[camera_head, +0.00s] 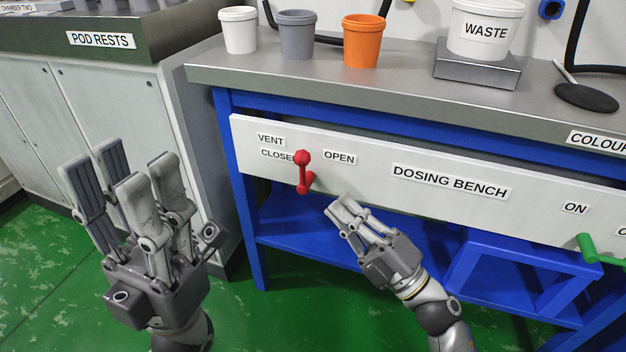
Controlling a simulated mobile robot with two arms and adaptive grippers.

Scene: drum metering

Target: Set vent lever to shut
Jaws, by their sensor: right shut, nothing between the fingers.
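The red vent lever (303,172) is on the white front panel of the dosing bench, between the labels "CLOSED" (276,155) and "OPEN" (339,157). Its knob is up and covers the end of the "CLOSED" label. A "VENT" label (270,139) sits above. My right gripper (346,207) is shut and empty, just below and to the right of the lever, apart from it. My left gripper (130,172) is open and empty, raised at the left, well away from the lever.
A green lever (588,249) is at the panel's right, near an "ON" label. White (238,30), grey (297,35) and orange (363,40) cups stand on the bench top, with a waste tub (484,30) on a metal block. A pod-rest cabinet (130,100) is behind my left gripper.

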